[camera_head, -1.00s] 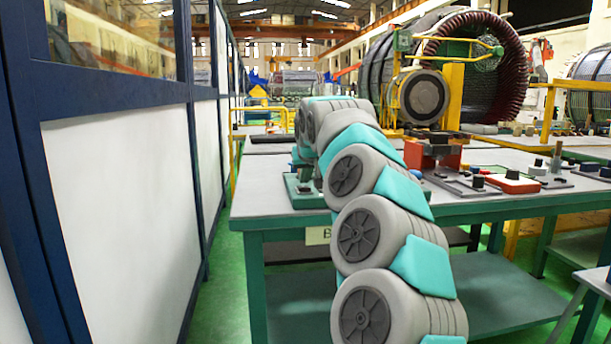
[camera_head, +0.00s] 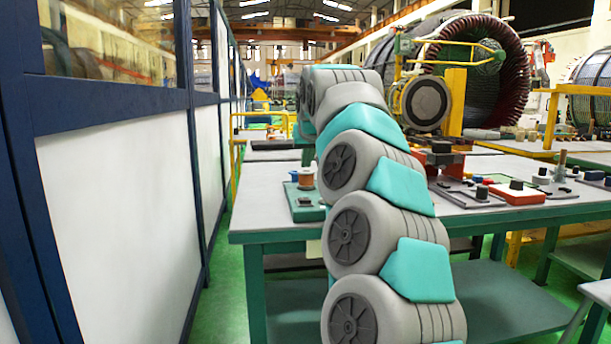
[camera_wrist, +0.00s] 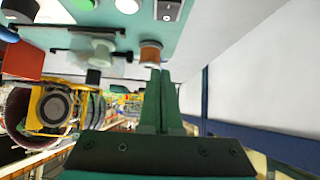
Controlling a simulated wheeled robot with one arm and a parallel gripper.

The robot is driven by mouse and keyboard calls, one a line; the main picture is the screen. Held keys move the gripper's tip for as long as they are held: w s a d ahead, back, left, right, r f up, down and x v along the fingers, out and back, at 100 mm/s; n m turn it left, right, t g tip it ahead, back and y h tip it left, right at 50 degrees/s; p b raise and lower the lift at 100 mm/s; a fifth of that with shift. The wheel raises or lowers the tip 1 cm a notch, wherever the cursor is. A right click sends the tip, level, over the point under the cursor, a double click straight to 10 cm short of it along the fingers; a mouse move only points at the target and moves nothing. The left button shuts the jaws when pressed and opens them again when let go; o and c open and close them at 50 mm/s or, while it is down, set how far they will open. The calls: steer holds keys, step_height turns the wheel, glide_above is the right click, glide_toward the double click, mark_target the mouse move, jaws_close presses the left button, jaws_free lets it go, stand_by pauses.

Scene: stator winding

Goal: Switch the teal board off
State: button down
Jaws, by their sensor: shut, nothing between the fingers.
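The teal board (camera_head: 310,214) lies at the left front corner of the table, partly behind my arm. It carries a small grey plate with a dark switch (camera_head: 304,201) and a copper-coloured spool (camera_head: 306,177). In the wrist view the teal board (camera_wrist: 205,12) is at the top, with the switch plate (camera_wrist: 168,10) at its upper part and the spool (camera_wrist: 150,53) at its lower edge. My gripper (camera_wrist: 158,72) is shut and empty; its green fingertips appear just below the spool in that view. Whether they touch it, and the switch's position, I cannot tell.
A red board (camera_head: 517,194) and other dark fixtures stand to the right on the table (camera_head: 262,205). A blue-framed white partition (camera_head: 120,190) runs along the left. A yellow-mounted winding machine (camera_head: 427,101) stands behind. Green floor between partition and table is clear.

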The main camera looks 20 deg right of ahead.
steer(key=v, duration=0.3)
steer(key=r+v, duration=0.1)
steer(key=v, duration=0.1)
steer(key=shift+w+r, duration=0.1)
steer(key=shift+w, duration=0.05)
stand_by(0.3)
steer(key=s+a+f+n+g+y, duration=0.2)
steer(key=s+a+f+n+g, duration=0.25)
steer(key=s+a+f, duration=1.15)
steer(key=s+a+f+g, duration=0.1)
steer(key=s+f+g, duration=0.2)
steer(key=s+f, duration=0.9)
steer(key=s+a+f+m+g, duration=0.1)
steer(key=s+f+g, duration=0.2)
steer(key=s+f, duration=1)
steer(key=s, duration=0.4)
steer(key=shift+g+y, duration=0.35)
steer(key=shift+y, duration=0.05)
